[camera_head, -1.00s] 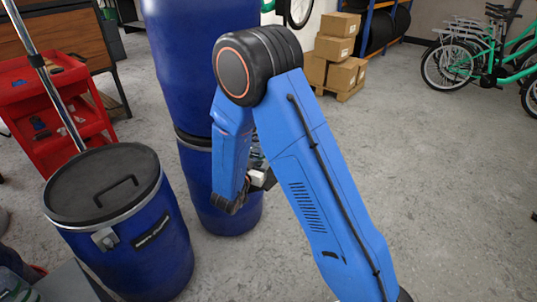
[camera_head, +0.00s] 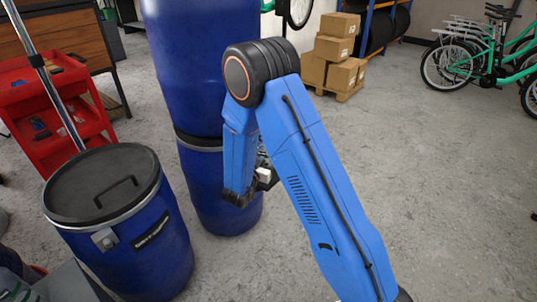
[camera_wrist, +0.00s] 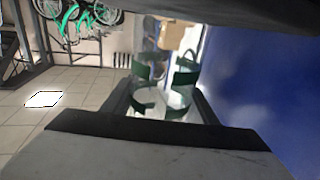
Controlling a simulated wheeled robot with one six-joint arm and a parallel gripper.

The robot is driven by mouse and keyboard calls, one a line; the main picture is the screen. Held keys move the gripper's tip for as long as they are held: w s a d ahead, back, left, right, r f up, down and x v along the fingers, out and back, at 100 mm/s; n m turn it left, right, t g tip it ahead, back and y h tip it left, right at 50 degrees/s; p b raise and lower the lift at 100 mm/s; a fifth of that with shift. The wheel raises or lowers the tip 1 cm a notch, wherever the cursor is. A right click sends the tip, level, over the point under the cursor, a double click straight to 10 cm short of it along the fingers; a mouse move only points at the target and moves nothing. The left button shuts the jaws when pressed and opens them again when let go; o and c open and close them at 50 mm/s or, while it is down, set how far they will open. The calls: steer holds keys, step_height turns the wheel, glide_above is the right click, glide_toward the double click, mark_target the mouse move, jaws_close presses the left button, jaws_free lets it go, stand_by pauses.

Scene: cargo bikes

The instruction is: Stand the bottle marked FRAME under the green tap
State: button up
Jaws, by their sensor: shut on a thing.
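In the wrist view my gripper (camera_wrist: 160,110) is shut on a clear, see-through bottle (camera_wrist: 150,97) with green bands. The bottle sits between the two dark fingers, and the background shows through it. I cannot read any marking on it, so I cannot tell whether it says FRAME. In the head view my gripper (camera_head: 264,176) is mostly hidden behind my blue arm, in front of the lower blue drum. The green tap is not recognisable in either view.
Two stacked blue drums (camera_head: 192,70) stand close behind my arm. A lidded blue drum (camera_head: 150,250) is at left, beside a red cart (camera_head: 45,112). Cardboard boxes (camera_head: 335,48) and green bikes (camera_head: 470,60) stand at the back. The concrete floor at right is clear.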

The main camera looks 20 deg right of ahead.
steer(key=o, duration=1.1)
steer(key=shift+f, duration=0.1)
steer(key=shift+c, duration=0.2)
steer(key=shift+s+a, duration=0.2)
steer(key=shift+a, duration=0.05)
steer(key=v, duration=1.1)
steer(key=shift+s+a, duration=0.15)
steer(key=shift+s, duration=0.05)
